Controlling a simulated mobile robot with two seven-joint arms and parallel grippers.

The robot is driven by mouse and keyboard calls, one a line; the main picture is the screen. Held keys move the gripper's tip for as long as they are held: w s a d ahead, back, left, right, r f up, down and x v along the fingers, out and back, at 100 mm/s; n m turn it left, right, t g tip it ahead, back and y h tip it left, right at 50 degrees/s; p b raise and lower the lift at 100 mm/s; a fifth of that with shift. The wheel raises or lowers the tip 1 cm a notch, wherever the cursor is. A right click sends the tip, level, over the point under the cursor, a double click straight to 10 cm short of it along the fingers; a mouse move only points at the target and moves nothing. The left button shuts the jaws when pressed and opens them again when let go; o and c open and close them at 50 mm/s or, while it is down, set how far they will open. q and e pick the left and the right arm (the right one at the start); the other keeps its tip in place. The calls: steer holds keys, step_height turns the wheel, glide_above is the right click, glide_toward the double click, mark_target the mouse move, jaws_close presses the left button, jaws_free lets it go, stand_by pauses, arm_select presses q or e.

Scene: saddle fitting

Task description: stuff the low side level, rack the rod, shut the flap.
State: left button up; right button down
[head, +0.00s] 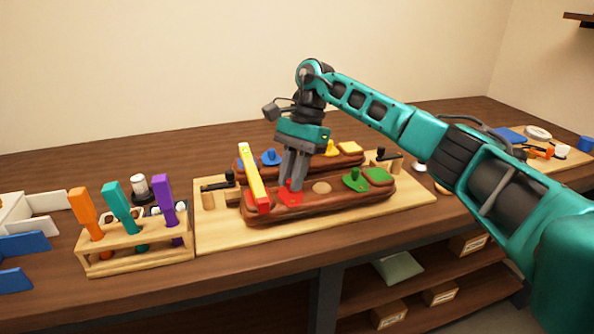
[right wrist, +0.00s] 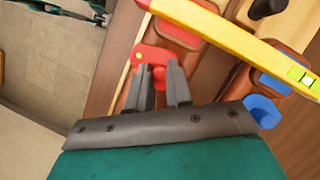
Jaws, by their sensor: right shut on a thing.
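A brown padded saddle piece (head: 330,207) with two long sides lies on a light board. A yellow level (head: 253,180) with a red end lies across its left end, tilted in the picture; its vial shows in the right wrist view (right wrist: 308,82). My right gripper (head: 291,184) points down at the near side, shut on a red flap (head: 288,198); the flap also shows between the fingertips in the right wrist view (right wrist: 152,57). Blue (head: 270,158), yellow (head: 331,148) and green (head: 355,181) flaps sit on the saddle. Orange, teal and purple rods (head: 164,200) stand in a wooden rack (head: 140,262). My left gripper is out of view.
Black-handled clamps (head: 217,184) stand at the board's ends. A white bin (head: 18,215) and blue parts (head: 22,245) lie at the far left. Another board with small parts (head: 540,150) lies at the right. The back of the table is mostly clear.

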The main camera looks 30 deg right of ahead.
steer(key=shift+w+a+n+g, duration=0.1)
steer(key=shift+a+n+g, duration=0.2)
steer(key=shift+n, duration=0.5)
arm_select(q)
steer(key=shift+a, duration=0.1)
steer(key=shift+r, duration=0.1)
arm_select(e)
steer(key=shift+n, duration=0.3)
steer(key=c, duration=1.1)
jaws_free()
steer(key=shift+o, duration=0.2)
arm_select(q)
steer(key=p, duration=0.1)
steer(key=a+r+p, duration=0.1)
steer(key=p, duration=0.1)
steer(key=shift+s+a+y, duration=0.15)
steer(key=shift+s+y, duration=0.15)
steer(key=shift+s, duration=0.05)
arm_select(e)
steer(key=v, duration=1.2)
steer(key=shift+w+r, duration=0.25)
steer(key=shift+r, duration=0.2)
